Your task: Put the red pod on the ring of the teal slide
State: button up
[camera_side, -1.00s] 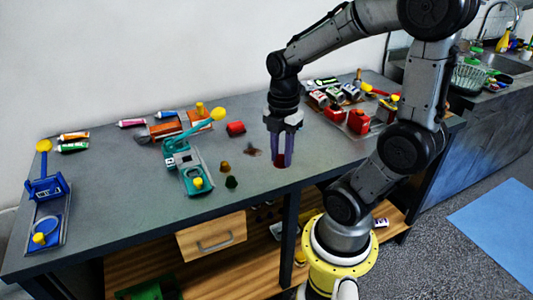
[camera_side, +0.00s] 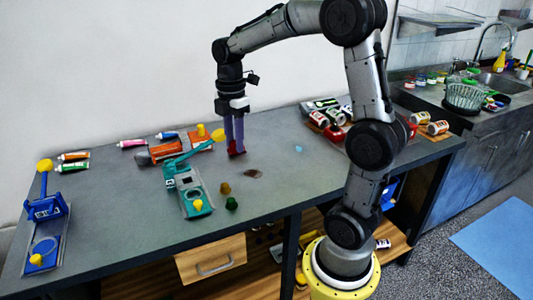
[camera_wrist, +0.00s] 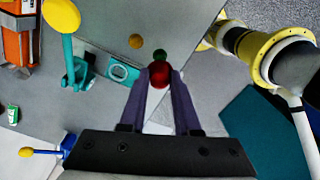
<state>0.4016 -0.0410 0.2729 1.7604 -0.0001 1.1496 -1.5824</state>
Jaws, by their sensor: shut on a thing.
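My gripper (camera_side: 235,150) is shut on the red pod (camera_side: 238,152), low over the back part of the table. In the wrist view the round red pod (camera_wrist: 160,75) sits between the fingertips of my gripper (camera_wrist: 158,80). The teal slide (camera_side: 185,182) lies to the left and nearer the front, apart from my gripper. Its lever slants up to a yellow knob (camera_side: 218,135), and a yellow piece (camera_side: 198,205) shows at its front end. In the wrist view the teal slide (camera_wrist: 130,80) shows a pale ring (camera_wrist: 119,72).
An ochre pod (camera_side: 225,188) and a green pod (camera_side: 232,203) stand right of the teal slide. A blue slide (camera_side: 47,210) is at the far left.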

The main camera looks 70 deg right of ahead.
jog(key=w+f, duration=0.3)
jog(key=w, duration=0.6)
jog(key=shift+n, duration=0.7)
jog(key=shift+w+a+f, duration=0.6)
jog(key=shift+w+f, duration=0.05)
jog(key=shift+f, duration=1.45)
jog(key=shift+w+a+f, duration=0.65)
jog(key=shift+w+f, duration=0.05)
jog(key=shift+f, duration=1.35)
jog(key=shift+w+a+f, duration=0.6)
jog(key=shift+w+f, duration=0.05)
jog(key=shift+f, duration=1.45)
jog(key=o, duration=1)
jog(key=shift+r, duration=0.1)
notch_tip(320, 180, up, 7)
